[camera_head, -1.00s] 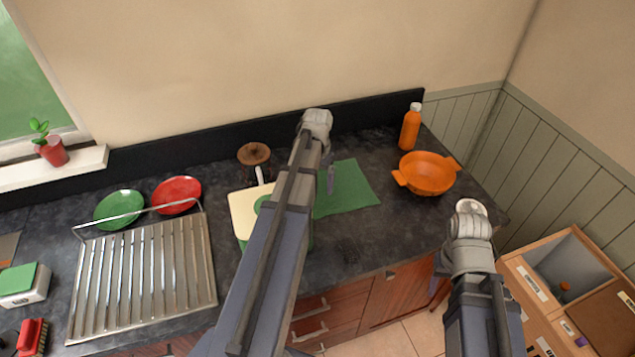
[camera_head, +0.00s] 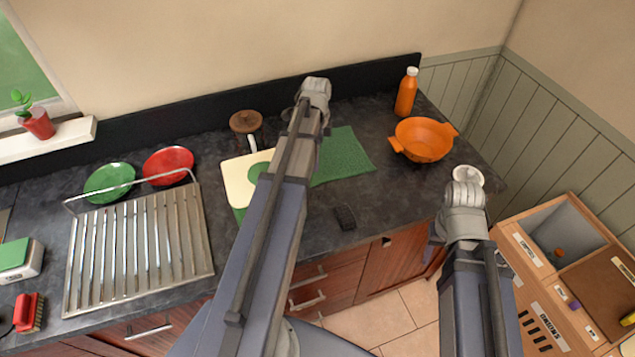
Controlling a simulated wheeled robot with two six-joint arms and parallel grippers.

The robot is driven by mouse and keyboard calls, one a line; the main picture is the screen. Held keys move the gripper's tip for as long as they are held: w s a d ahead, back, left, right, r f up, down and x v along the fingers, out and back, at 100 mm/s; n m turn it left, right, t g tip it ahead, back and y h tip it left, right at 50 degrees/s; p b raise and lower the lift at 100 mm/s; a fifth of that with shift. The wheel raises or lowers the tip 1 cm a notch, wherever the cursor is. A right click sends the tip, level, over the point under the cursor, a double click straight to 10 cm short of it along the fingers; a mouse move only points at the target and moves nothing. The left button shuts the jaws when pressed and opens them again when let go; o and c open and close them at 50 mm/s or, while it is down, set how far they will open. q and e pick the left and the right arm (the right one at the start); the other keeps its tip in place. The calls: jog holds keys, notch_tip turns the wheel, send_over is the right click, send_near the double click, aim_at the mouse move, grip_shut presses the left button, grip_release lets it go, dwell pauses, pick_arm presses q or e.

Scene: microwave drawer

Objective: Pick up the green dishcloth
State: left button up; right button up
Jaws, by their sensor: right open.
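The green dishcloth (camera_head: 345,157) lies flat on the dark countertop, right of my left arm, which hides its left side. Nothing is seen gripping it. My left arm reaches up across the middle, and its gripper is mostly hidden behind it. A small dark block (camera_head: 345,217) shows over the counter below the cloth; I cannot tell whether it is part of that gripper. My right gripper (camera_head: 437,240) is open, away from the cloth at the counter's right front, and largely covered by my right arm.
A cream board (camera_head: 236,181) lies left of the cloth, near a brown-lidded pan (camera_head: 245,122). An orange pot (camera_head: 423,140), orange bottle (camera_head: 406,93) and white dish (camera_head: 466,176) stand right. A metal rack (camera_head: 140,242) fills the left. Counter between cloth and front edge is mostly clear.

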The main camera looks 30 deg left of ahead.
aim_at(318, 182)
pick_arm(q)
jog(key=m, duration=0.3)
jog(key=shift+w+d+f, duration=0.1)
jog(key=shift+w+f, duration=0.05)
jog(key=shift+f, duration=0.15)
notch_tip(318, 182, down, 10)
jog(key=b, duration=1)
jog(key=shift+c, duration=0.8)
jog(key=c, duration=1.3)
jog(key=shift+c, duration=0.6)
jog(key=shift+r, duration=0.35)
grip_shut()
notch_tip(318, 182, up, 11)
jog(key=p, duration=1.1)
